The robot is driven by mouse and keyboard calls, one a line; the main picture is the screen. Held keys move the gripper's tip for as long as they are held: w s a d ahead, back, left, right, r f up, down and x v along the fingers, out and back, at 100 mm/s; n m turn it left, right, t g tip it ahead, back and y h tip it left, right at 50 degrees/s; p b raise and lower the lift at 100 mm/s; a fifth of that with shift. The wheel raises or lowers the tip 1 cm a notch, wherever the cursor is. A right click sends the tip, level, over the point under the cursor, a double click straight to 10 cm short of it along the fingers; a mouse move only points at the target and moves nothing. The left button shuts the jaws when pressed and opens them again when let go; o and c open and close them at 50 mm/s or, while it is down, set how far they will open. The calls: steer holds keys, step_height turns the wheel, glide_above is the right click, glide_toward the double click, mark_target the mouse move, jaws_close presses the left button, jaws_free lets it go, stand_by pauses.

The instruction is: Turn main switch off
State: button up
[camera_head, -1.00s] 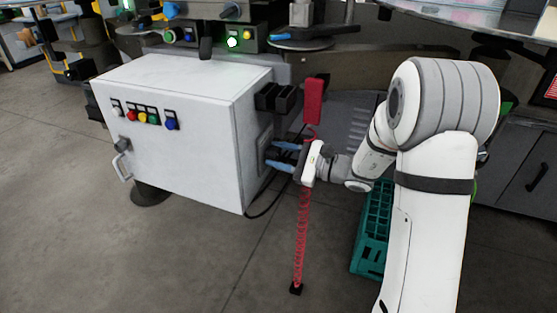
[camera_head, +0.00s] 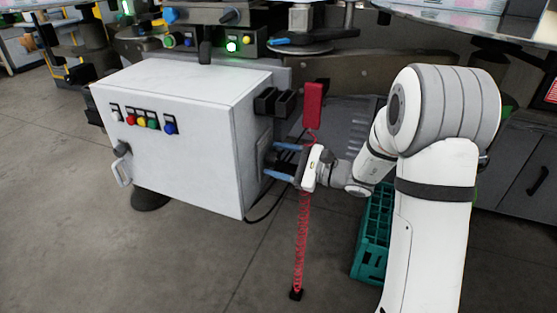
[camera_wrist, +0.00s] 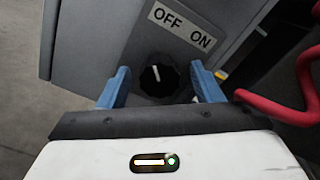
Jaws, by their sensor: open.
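The main switch is a round black knob (camera_wrist: 160,78) with a white pointer mark, on a grey panel below a label (camera_wrist: 182,25) reading OFF and ON. The mark points nearly straight up, leaning slightly left. My gripper (camera_wrist: 160,70) is open, with its blue fingers on either side of the knob; I cannot tell whether they touch it. In the head view my gripper (camera_head: 272,161) is at the right side of the white cabinet (camera_head: 180,90). The knob is hard to make out there.
A red box (camera_head: 313,104) hangs just above my gripper, with a red coiled cable (camera_head: 302,240) below. The red cable also shows close on the right in the wrist view (camera_wrist: 280,105). A green crate (camera_head: 372,240) stands on the floor nearby.

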steer(key=p+v, duration=0.1)
steer(key=v, duration=0.7)
steer(key=shift+p, duration=0.35)
steer(key=shift+a+r, duration=0.1)
steer(key=shift+r, duration=0.05)
